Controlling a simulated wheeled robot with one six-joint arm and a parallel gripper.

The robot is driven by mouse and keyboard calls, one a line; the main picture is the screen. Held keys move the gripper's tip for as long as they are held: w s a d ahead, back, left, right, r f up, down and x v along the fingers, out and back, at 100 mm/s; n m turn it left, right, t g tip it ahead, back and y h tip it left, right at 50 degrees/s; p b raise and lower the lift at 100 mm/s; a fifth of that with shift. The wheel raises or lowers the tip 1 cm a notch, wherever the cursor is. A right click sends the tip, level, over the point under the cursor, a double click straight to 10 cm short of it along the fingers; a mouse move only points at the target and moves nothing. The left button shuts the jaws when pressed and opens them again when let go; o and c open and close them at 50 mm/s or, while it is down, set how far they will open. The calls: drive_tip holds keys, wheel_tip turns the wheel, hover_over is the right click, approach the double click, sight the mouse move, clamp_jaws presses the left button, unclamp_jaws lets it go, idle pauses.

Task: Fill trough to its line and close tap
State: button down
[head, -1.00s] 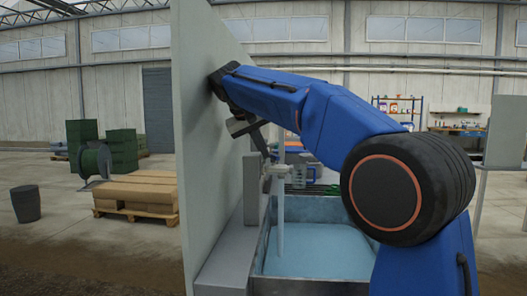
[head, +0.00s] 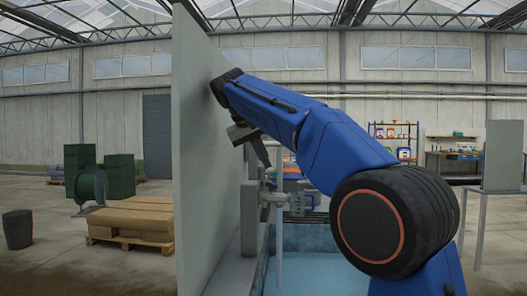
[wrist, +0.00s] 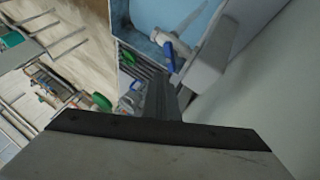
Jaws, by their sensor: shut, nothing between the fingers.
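A pale, stream-like column (head: 280,240) runs down from the spout toward the water. I cannot make out the fill line. My gripper (head: 266,164) is shut and empty, pointing down just above the tap. Its narrow dark fingers (wrist: 160,98) appear apart from the handle.
A tall grey panel (head: 205,150) stands close at the left of my arm. A shelf (head: 395,140) and a workbench (head: 455,155) stand far behind.

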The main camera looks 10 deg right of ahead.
sight(272, 184)
drive_tip(key=r, duration=0.3)
drive_tip(key=shift+w+a+r, duration=0.1)
drive_tip(key=shift+a+r, duration=0.1)
drive_tip(key=c, duration=2.2)
unclamp_jaws()
drive_tip(key=shift+r, duration=0.15)
drive_tip(key=o, duration=0.4)
drive_tip(key=shift+d+r, duration=0.15)
drive_tip(key=shift+d, duration=0.05)
drive_tip(key=s+d+r+n+y, duration=0.3)
drive_tip(key=s+d+r+y, duration=0.1)
drive_tip(key=s+r+y, duration=0.25)
drive_tip(key=x, duration=1.7)
drive_tip(key=shift+s+d+f, duration=0.1)
drive_tip(key=shift+f, duration=0.25)
clamp_jaws()
